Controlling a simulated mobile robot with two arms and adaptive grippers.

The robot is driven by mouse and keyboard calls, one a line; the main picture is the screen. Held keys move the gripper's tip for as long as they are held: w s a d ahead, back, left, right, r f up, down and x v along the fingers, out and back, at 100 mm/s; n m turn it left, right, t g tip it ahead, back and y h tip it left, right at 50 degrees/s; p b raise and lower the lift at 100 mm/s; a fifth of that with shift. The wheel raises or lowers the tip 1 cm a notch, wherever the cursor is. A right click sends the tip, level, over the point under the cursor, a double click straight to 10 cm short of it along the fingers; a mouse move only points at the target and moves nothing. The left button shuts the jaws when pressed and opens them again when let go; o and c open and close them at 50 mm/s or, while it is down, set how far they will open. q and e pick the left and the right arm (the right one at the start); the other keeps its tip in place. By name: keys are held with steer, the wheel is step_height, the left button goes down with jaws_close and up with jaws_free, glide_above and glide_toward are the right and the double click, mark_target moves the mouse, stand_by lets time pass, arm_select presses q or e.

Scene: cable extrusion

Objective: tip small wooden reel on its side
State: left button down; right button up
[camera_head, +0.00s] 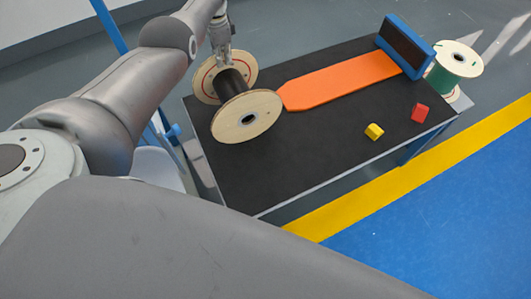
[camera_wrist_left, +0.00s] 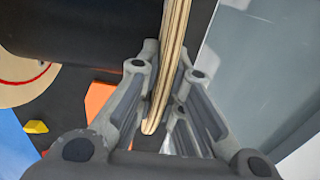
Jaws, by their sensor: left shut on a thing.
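A wooden reel with a black core (camera_head: 231,83) is at the left end of the dark-topped table. Its near flange (camera_head: 262,107) faces my head camera, and its far flange (camera_head: 204,82) has a red ring on its inner face. The core lies roughly level, pointing toward me; I cannot tell whether both flanges touch the tabletop. My left gripper (camera_head: 226,63) is shut on the upper rim of the far flange. In the left wrist view the plywood edge (camera_wrist_left: 172,50) runs between the fingers, with the black core to its left. My right gripper is not in view.
An orange board (camera_head: 340,82) lies behind the reel, reaching a blue-framed block (camera_head: 405,47). A yellow block (camera_head: 374,131) and a red block (camera_head: 421,112) sit nearer the front. A green reel (camera_head: 441,80) stands beyond the table's right end. The front middle of the tabletop (camera_head: 300,150) is clear.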

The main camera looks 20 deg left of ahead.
arm_select(q)
steer(key=shift+s+d+f, duration=0.2)
steer(key=shift+s+f, duration=0.05)
steer(key=shift+f, duration=0.1)
steer(key=c, duration=1.6)
jaws_free()
steer(key=shift+o, duration=0.6)
steer(key=shift+w+a+r, duration=0.1)
steer(key=shift+w+r, duration=0.05)
steer(key=shift+w+a+r, duration=0.1)
steer(key=shift+r, duration=0.9)
step_height(320, 180, up, 10)
